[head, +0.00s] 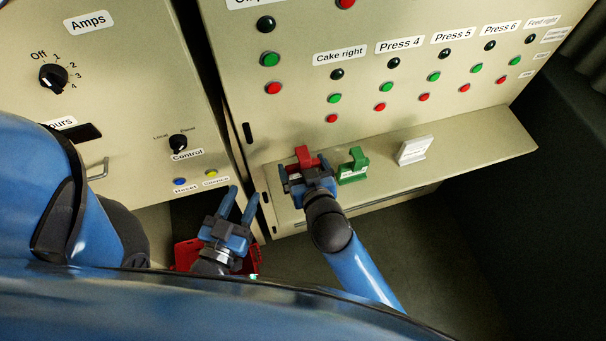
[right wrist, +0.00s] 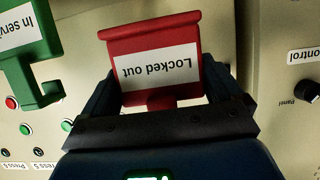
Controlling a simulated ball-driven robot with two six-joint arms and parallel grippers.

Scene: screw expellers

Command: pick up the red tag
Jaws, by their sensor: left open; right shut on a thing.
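The red tag (head: 306,156) stands on the cabinet ledge at the left end of a row. In the right wrist view the red tag (right wrist: 156,68) reads "Locked out", upside down. My right gripper (head: 308,178) is shut on it, with a finger on either side of its lower part; the fingers partly hide it. I cannot tell whether the tag touches the ledge. My left gripper (head: 236,208) is open and empty, its two fingers pointing up, in front of the gap between the cabinets.
A green tag (head: 353,165) stands close to the right of the red tag. A white card (head: 415,150) stands farther right on the ledge (head: 470,150). A red container (head: 187,254) is below, behind my left gripper. Panels with push buttons and knobs rise behind.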

